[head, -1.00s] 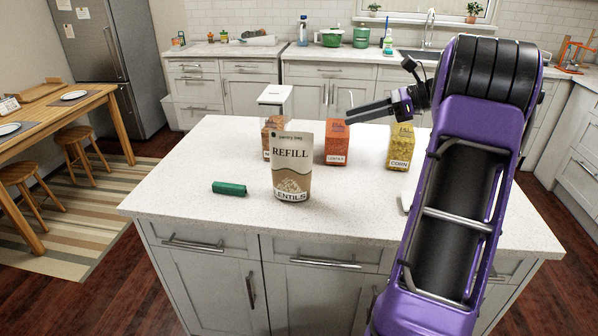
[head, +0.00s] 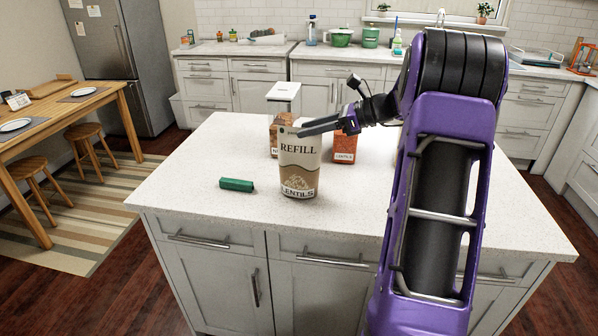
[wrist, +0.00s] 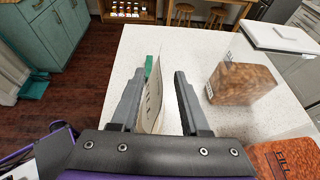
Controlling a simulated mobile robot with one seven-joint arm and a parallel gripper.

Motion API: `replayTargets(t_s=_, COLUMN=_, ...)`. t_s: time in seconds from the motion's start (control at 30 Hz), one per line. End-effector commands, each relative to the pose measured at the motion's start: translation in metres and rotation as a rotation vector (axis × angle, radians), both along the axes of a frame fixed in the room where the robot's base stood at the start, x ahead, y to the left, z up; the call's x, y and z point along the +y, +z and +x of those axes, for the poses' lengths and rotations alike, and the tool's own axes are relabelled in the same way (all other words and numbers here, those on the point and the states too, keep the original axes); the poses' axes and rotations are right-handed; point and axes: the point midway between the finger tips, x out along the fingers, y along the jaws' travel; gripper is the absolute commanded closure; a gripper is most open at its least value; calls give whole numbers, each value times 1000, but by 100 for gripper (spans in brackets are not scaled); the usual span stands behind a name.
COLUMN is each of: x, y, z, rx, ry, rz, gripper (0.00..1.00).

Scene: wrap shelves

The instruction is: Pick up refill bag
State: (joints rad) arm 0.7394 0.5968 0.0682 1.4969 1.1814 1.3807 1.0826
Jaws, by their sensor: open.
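The refill bag (head: 300,170) is a tan and cream pouch marked "REFILL" and "LENTILS". It stands upright near the front of the white island. My gripper (head: 312,128) is open and reaches in from the right at the height of the bag's top. In the wrist view my gripper (wrist: 166,75) has the bag's edge (wrist: 153,92) between its two fingers, nearer the left finger. I cannot tell whether that finger touches the bag. The lower part of the bag is hidden there by my gripper.
Behind the bag stand a white-lidded container (head: 283,93) over a brown-filled box (wrist: 243,84) and an orange lentils box (head: 344,150). A green block (head: 236,184) lies left of the bag. The island's left and front surface (head: 190,165) is mostly clear.

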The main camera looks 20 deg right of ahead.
Motion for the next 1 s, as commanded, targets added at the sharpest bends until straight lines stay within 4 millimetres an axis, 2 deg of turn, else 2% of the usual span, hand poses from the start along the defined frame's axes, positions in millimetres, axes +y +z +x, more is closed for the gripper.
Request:
replayTargets(t_s=0.17, x=21, y=-12, z=14, rx=0, ry=3, rz=0, gripper=54)
replayTargets(t_s=0.4, x=23, y=-13, z=16, rx=-1, ry=0, rz=-1, gripper=54)
replayTargets(t_s=0.43, x=23, y=-13, z=16, rx=-1, ry=0, rz=-1, gripper=56)
replayTargets(t_s=0.67, x=23, y=-13, z=16, rx=-1, ry=0, rz=-1, gripper=98)
replayTargets(t_s=0.7, x=23, y=-13, z=16, rx=-1, ry=0, rz=-1, gripper=100)
replayTargets(t_s=1.0, x=23, y=-13, z=16, rx=-1, ry=0, rz=-1, gripper=100)
